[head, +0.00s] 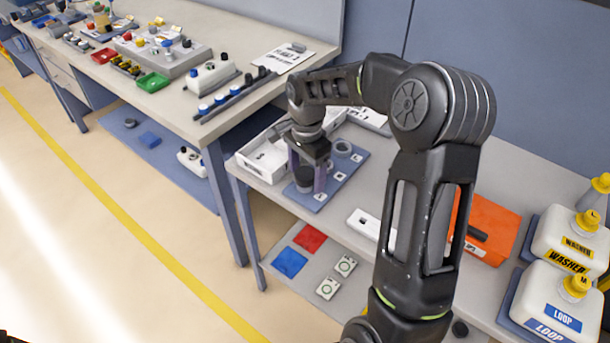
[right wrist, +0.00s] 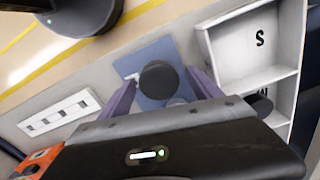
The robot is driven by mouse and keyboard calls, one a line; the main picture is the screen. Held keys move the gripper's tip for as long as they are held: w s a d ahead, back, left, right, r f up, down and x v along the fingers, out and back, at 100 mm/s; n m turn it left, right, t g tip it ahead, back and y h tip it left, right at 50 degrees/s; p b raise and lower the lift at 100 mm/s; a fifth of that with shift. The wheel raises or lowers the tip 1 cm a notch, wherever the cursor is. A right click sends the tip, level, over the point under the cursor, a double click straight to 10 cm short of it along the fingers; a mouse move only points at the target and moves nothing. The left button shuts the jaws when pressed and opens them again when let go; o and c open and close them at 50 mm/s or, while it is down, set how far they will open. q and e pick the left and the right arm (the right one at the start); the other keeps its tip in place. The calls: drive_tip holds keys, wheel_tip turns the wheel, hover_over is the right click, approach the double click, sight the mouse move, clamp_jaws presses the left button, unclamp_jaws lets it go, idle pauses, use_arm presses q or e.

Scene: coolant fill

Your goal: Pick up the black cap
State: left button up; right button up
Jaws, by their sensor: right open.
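The black cap (right wrist: 159,78) is a round dark cylinder over a blue mat (right wrist: 152,50) in the right wrist view. In the head view the cap (head: 304,178) shows partly behind the purple fingers, at the left part of the blue mat (head: 335,187). My right gripper (head: 307,184) points down over the mat with its jaws open. In the right wrist view its two purple fingers (right wrist: 161,82) stand on either side of the cap, with gaps visible. My left gripper is not in view.
A grey ring-like part (head: 343,149) sits on the mat's far side. A white divided tray (head: 262,160) stands close left of the gripper. An orange bin (head: 490,228) and white jugs (head: 570,238) are at the right. A longer bench (head: 225,118) adjoins at the left.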

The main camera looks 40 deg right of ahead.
sight(307, 172)
drive_tip(key=shift+c, duration=0.4)
drive_tip(key=c, duration=1.5)
wheel_tip(307, 172, up, 10)
drive_tip(key=shift+r+b, duration=0.1)
drive_tip(key=shift+b, duration=0.5)
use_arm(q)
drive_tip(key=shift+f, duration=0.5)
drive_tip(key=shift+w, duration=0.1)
